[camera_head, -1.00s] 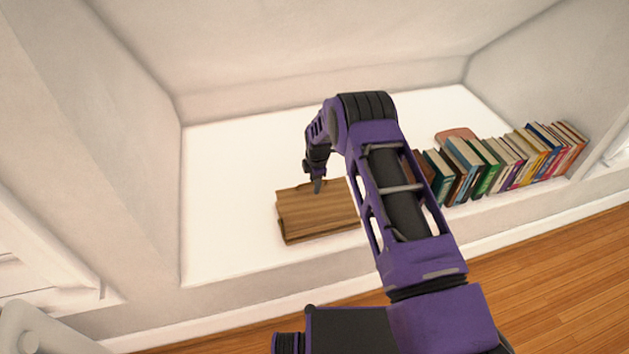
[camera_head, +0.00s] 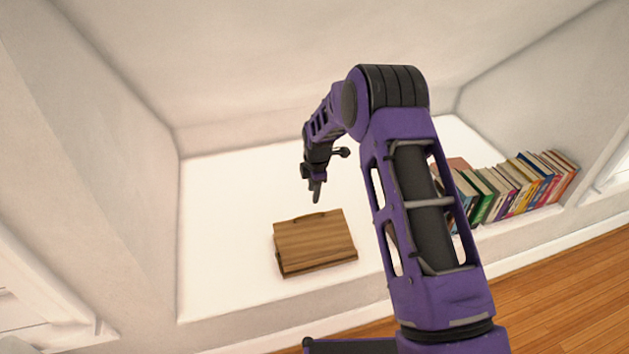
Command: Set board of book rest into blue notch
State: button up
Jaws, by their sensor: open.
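The wooden book rest (camera_head: 315,243) sits on the white sill at the centre left, its brown board tilted over a base with a front ledge. A small dark curved piece shows along the board's upper edge. No blue notch can be made out in this view. My gripper (camera_head: 316,192) is open and empty, pointing down above and behind the board's upper edge, apart from it. The rear of the book rest is hidden from this side.
A row of several upright books (camera_head: 515,185) stands on the right of the sill, partly behind my arm. The sill (camera_head: 220,240) is bare to the left of the book rest. Sloped white walls close in the alcove.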

jog(key=r, duration=0.3)
jog(key=shift+s+d+r, duration=0.1)
jog(key=shift+s+r, duration=0.2)
jog(key=shift+s, duration=0.1)
